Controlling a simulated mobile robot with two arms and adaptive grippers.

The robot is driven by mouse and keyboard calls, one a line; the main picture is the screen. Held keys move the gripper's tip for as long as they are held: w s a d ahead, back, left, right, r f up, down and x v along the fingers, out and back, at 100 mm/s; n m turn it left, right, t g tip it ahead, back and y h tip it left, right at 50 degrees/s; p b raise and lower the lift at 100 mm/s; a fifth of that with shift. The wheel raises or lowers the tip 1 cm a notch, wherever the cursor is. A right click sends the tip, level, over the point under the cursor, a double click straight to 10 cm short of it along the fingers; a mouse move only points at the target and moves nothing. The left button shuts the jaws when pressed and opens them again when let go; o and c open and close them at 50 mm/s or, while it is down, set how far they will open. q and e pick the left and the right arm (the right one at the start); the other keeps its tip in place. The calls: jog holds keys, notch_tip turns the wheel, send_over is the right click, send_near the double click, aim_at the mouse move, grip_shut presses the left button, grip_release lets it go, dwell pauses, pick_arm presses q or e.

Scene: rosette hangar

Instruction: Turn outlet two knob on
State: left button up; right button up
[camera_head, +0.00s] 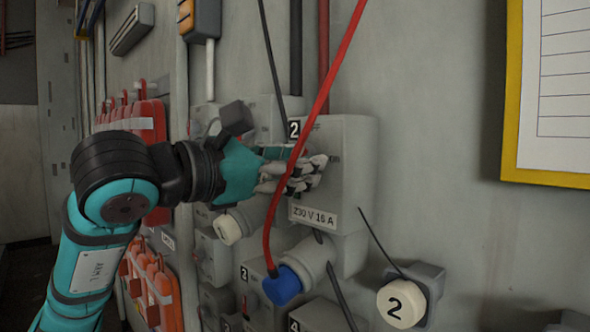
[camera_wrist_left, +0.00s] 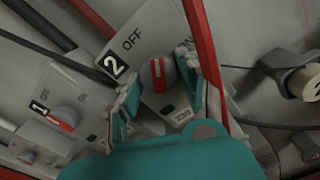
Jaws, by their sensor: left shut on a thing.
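The outlet two box (camera_head: 348,160) is grey, with a black "2" label and a "230 V 16 A" plate, on the wall. In the left wrist view its knob (camera_wrist_left: 158,75) is grey with a red stripe, and the words OFF and ON stand above it to either side. The stripe runs about upright in that view, pointing between the two words. My left gripper (camera_head: 318,174) is at the front of this box, and its fingers (camera_wrist_left: 168,92) are shut on the knob from both sides. In the head view the fingers hide the knob. My right gripper is not in view.
A red cable (camera_head: 322,98) hangs in front of my left gripper, down to a blue plug (camera_head: 283,285) under the box. The outlet one box (camera_wrist_left: 72,105) is beside box two. A cream plug marked 2 (camera_head: 401,304) is at lower right. A yellow-framed board (camera_head: 511,100) hangs right.

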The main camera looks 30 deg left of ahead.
pick_arm(q)
jog(key=m, duration=0.5)
jog(key=m+b, duration=0.1)
jog(key=m, duration=0.4)
jog(key=shift+a+r, duration=0.15)
jog(key=shift+m, duration=0.4)
jog(key=o, duration=1.2)
jog(key=v, duration=1.2)
jog(key=shift+w, duration=0.1)
